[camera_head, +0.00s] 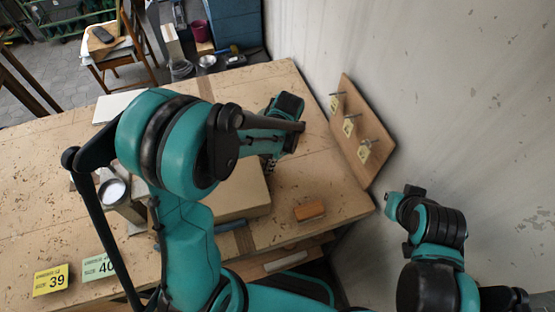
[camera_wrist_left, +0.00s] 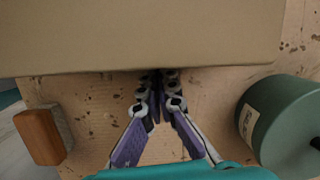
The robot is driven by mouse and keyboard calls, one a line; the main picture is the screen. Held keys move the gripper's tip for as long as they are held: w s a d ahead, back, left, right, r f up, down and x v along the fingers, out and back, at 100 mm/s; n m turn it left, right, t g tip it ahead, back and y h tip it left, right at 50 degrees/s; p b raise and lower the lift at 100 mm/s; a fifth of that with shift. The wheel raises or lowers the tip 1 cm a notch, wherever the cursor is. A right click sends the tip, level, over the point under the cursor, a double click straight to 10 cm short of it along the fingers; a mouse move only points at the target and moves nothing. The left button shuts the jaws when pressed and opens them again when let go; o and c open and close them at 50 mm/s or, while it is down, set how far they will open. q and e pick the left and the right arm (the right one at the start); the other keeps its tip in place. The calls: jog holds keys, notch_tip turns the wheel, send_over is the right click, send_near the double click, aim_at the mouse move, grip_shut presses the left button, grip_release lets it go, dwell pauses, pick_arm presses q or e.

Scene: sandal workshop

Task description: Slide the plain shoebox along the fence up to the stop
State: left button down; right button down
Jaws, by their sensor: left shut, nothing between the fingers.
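The plain shoebox (camera_head: 241,196) is a tan box lying on the workbench, partly hidden by my left arm in the head view. Its flat face fills the top of the left wrist view (camera_wrist_left: 150,35). My left gripper (camera_head: 270,162) is at the box's right side in the head view, its fingers largely hidden there. In the left wrist view its fingers (camera_wrist_left: 158,76) are shut and empty, with the tips at the box's edge; I cannot tell if they touch it. I cannot make out the fence or stop for certain.
An orange-brown block (camera_head: 310,211) lies right of the box; it also shows in the wrist view (camera_wrist_left: 42,136). A green spool (camera_wrist_left: 285,125) stands at the wrist view's right. Yellow 39 (camera_head: 50,281) and green 40 (camera_head: 99,267) cards lie front left. A hook board (camera_head: 352,125) leans at the wall.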

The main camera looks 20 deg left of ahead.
pick_arm(q)
jog(key=shift+s+a, duration=0.3)
jog(key=shift+a, duration=0.1)
jog(key=shift+s, duration=0.1)
jog(key=shift+s+a, duration=0.2)
jog(key=shift+a, duration=0.05)
jog(key=shift+s+a, duration=0.3)
